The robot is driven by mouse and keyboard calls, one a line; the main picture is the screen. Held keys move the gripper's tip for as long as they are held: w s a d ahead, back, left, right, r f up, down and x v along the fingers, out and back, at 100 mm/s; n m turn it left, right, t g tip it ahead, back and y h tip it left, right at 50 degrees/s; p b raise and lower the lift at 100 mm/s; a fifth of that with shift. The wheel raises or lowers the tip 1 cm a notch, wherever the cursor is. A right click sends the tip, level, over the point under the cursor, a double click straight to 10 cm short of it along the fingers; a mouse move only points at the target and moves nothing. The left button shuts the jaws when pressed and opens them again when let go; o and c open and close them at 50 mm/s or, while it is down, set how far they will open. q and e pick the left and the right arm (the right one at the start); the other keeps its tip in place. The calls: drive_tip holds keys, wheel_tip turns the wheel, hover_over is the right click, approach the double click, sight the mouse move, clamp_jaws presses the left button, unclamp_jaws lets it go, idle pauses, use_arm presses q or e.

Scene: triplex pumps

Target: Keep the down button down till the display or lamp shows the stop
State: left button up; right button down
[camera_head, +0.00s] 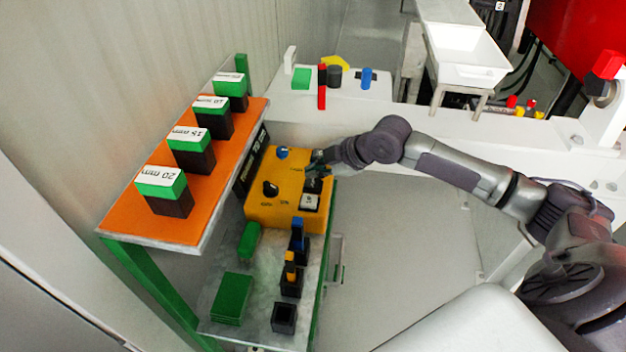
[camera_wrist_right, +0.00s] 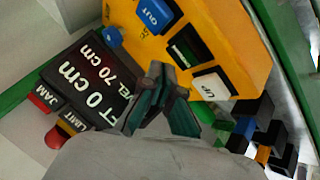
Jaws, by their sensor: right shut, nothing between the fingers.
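The yellow control box (camera_head: 262,208) stands on the green-framed shelf, with a dark button (camera_head: 313,185) and a white button (camera_head: 309,202) at its right side. In the right wrist view the white button (camera_wrist_right: 212,86) reads UP; the dark button (camera_wrist_right: 188,48) beside it has no legible label. The black display (camera_wrist_right: 90,78) shows "0 cm" and "70 cm", partly cut off. The JAM lamp (camera_wrist_right: 42,98) is red; whether the LIMIT lamp (camera_wrist_right: 57,136) is lit is unclear. My right gripper (camera_head: 318,165) is shut and empty beside the dark button; contact is unclear. My left gripper is out of view.
An orange shelf (camera_head: 135,222) with several green-topped blocks stands left of the box. Blue and orange pegs and a green block (camera_head: 232,297) sit on the lower shelf. A white bench (camera_head: 440,128) lies behind my right arm. Grey floor is clear to the right.

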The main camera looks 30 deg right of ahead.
sight(316, 184)
drive_tip(key=shift+r+p, duration=2)
drive_tip(key=shift+r, duration=0.35)
drive_tip(key=shift+f, duration=0.1)
drive_tip(key=shift+s, duration=0.1)
